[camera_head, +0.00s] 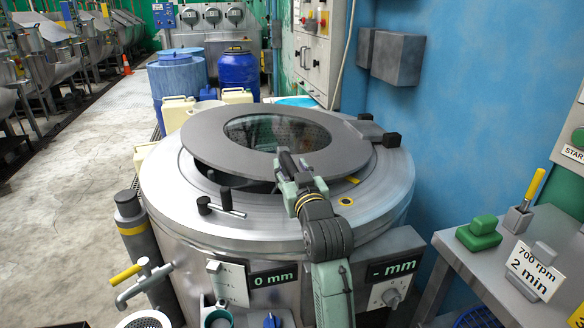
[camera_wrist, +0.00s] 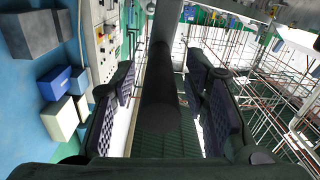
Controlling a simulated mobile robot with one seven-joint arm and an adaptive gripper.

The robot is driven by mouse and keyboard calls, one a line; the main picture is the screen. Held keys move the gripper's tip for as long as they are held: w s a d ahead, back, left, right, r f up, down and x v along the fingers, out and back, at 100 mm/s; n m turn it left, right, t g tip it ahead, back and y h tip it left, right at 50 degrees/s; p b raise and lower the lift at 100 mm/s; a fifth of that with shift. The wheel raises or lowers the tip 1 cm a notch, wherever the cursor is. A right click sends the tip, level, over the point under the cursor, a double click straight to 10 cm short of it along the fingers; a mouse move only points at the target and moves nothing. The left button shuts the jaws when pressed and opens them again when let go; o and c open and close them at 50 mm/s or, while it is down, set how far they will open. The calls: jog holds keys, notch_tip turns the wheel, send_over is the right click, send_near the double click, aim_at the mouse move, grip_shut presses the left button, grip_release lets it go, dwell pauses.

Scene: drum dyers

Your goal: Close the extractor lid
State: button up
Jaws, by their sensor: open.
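The extractor (camera_head: 180,195) is a round steel drum in the middle of the head view. Its lid (camera_head: 205,140) is a grey ring with a round glass window (camera_head: 275,132). The lid lies over the drum, with a dark gap under its front edge, so it sits slightly raised there. My gripper (camera_head: 290,170) is at the lid's front edge; contact cannot be told. In the wrist view my gripper (camera_wrist: 162,78) is open, with padded fingers on both sides of a dark round bar (camera_wrist: 160,95). I cannot tell whether the bar touches them.
A hinge block (camera_head: 378,134) is at the lid's right. A bench (camera_head: 470,262) with a sign (camera_head: 533,270) stands at right. Blue barrels (camera_head: 238,72) stand behind.

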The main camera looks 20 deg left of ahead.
jog(key=shift+c, duration=0.2)
grip_shut()
dwell(0.4)
dwell(0.3)
